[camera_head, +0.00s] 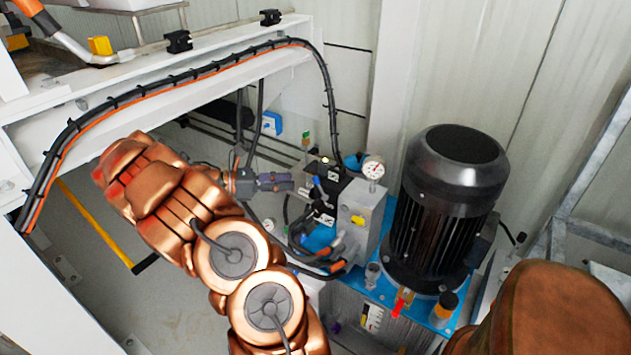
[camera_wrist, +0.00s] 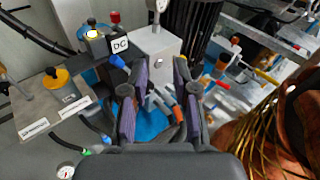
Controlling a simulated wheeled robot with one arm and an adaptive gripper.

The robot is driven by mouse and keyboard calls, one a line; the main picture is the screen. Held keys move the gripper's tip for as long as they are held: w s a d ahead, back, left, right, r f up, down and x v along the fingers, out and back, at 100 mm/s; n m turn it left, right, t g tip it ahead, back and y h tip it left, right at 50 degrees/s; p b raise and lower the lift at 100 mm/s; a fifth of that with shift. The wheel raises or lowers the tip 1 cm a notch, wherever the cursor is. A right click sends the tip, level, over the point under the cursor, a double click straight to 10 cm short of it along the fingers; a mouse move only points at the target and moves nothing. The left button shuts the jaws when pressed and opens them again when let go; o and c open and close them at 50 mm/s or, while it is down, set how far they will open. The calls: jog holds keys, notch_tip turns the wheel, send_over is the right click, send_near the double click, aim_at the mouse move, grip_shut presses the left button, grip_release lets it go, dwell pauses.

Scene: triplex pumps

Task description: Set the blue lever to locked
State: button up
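My gripper (camera_head: 275,182) reaches from the left toward the valve block (camera_head: 328,205) of the pump unit. In the wrist view my gripper (camera_wrist: 155,85) is open, its two purple-padded fingers apart. A small blue handle (camera_wrist: 118,62) shows just left of the fingertips, beside the black block marked DC (camera_wrist: 120,43); it looks like the blue lever. I cannot read its position. Thin pale rods with orange-red ends (camera_wrist: 176,110) show in the gap between the fingers, over a blue surface (camera_wrist: 150,122). I see no clear grip on anything.
A pressure gauge (camera_head: 373,168) stands on the grey block. A large black motor (camera_head: 447,205) stands to its right. A white beam with a black hose (camera_head: 190,75) crosses above my arm. In the wrist view a yellow-orange knob (camera_wrist: 57,78) sits at the left.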

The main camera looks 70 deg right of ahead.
aim_at(316, 184)
jog(key=w+d+f+n+h, duration=0.2)
jog(key=d+f+n, duration=0.3)
jog(key=d+f, duration=0.2)
jog(key=shift+g, duration=0.3)
jog(key=shift+b+x, duration=0.6)
jog(key=shift+x, duration=3.5)
grip_shut()
